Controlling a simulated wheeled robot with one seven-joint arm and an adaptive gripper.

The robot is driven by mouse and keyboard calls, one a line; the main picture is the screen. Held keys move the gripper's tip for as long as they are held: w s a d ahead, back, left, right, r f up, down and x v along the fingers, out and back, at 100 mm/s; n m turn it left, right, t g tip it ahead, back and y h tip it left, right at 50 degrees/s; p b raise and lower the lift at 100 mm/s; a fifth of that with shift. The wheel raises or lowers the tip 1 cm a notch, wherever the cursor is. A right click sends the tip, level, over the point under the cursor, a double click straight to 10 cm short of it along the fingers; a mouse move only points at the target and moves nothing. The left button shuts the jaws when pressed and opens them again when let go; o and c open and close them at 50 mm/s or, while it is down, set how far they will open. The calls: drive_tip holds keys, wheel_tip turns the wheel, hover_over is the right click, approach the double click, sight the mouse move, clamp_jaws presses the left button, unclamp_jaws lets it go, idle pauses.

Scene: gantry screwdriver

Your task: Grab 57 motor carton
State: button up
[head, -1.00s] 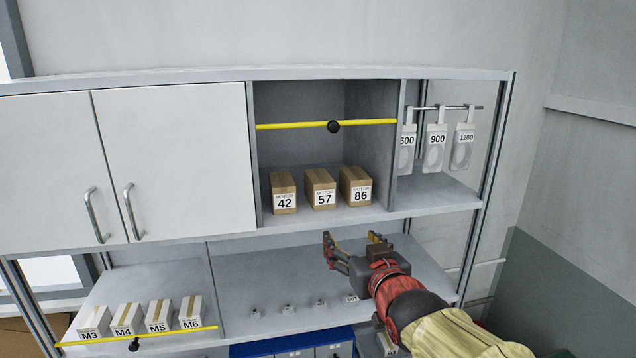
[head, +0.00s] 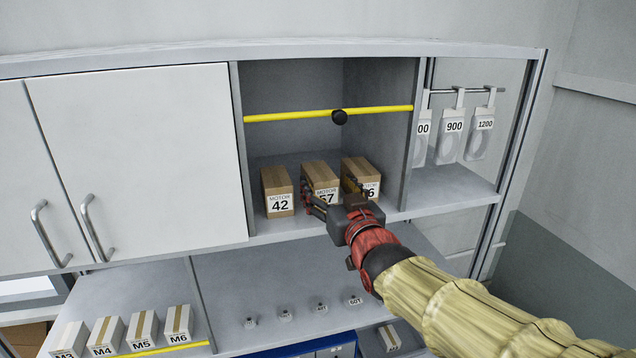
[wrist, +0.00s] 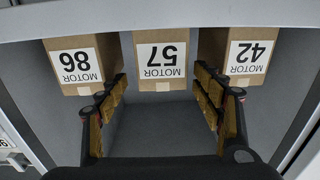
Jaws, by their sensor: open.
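The 57 motor carton (head: 320,172) is a brown box with a white label. It stands in the open shelf bay between the 42 carton (head: 277,190) and the 86 carton (head: 358,167). In the wrist view the 57 carton (wrist: 163,78) is upside down and centred ahead of the fingers. My gripper (head: 333,190) is open in front of the cartons and hides part of the 57 and 86 labels. In the wrist view my gripper (wrist: 163,90) has its fingertips near the gaps on either side of the 57 carton. Whether they touch the cartons cannot be told.
A yellow bar (head: 290,116) with a black knob crosses the bay above the cartons. The bay's right wall (head: 408,150) stands beside the 86 carton. Numbered hanging packs (head: 452,130) are further right. White boxes labelled M3 to M6 (head: 140,328) stand on the lower shelf.

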sight(319, 170)
drive_tip(key=p+x, duration=0.2)
drive_tip(key=x, duration=0.4)
drive_tip(key=shift+a+r, duration=0.1)
drive_tip(key=shift+r, duration=0.1)
drive_tip(key=shift+s, duration=0.1)
drive_tip(key=shift+c, duration=0.9)
drive_tip(key=c, duration=1.5)
clamp_jaws()
drive_tip(key=shift+r, duration=0.2)
